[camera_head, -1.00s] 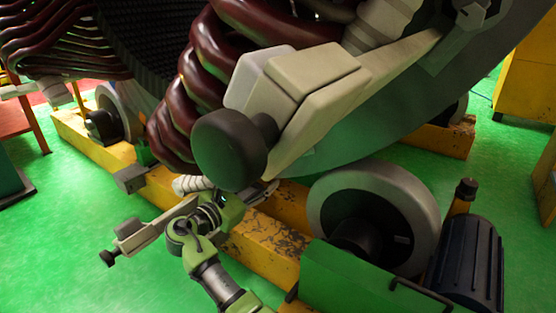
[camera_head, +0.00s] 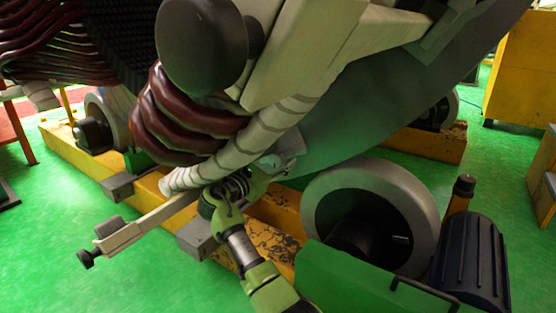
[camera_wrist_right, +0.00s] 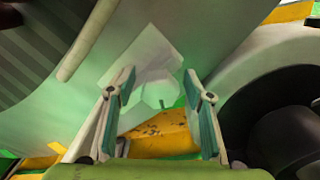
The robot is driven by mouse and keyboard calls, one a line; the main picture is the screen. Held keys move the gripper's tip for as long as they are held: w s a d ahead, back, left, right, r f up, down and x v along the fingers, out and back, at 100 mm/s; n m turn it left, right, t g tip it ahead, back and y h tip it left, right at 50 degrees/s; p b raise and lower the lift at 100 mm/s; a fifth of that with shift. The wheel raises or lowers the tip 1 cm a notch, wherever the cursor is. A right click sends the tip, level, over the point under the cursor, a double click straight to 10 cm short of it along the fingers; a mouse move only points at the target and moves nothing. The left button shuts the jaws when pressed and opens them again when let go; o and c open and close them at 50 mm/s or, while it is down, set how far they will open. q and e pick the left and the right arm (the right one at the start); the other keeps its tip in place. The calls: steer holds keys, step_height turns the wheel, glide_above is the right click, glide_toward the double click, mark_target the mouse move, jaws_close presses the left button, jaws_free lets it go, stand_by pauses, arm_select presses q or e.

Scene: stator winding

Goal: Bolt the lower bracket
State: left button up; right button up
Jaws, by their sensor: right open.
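In the head view a pale bracket arm (camera_head: 150,223) with a block and a dark knob (camera_head: 86,259) sticks out to the lower left below the coils. I take it for the lower bracket. My right gripper (camera_head: 278,163) is at the stator's underside, right of that arm's inner end. In the right wrist view the gripper (camera_wrist_right: 156,78) is open, with nothing between its fingers. A pale angular plate (camera_wrist_right: 150,55) on the stator lies just beyond the fingertips; contact cannot be told. No bolt can be made out there. My left gripper is out of view.
A large pale bracket (camera_head: 305,50) with a round dark knob (camera_head: 202,45) is close at the top. Dark red coils (camera_head: 175,120) and a wrapped ring (camera_head: 255,133) hang above my arm. A roller wheel (camera_head: 325,215), yellow beam (camera_head: 275,250) and motor (camera_head: 470,265) stand right and below.

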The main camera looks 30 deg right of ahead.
steer(key=c, duration=1.1)
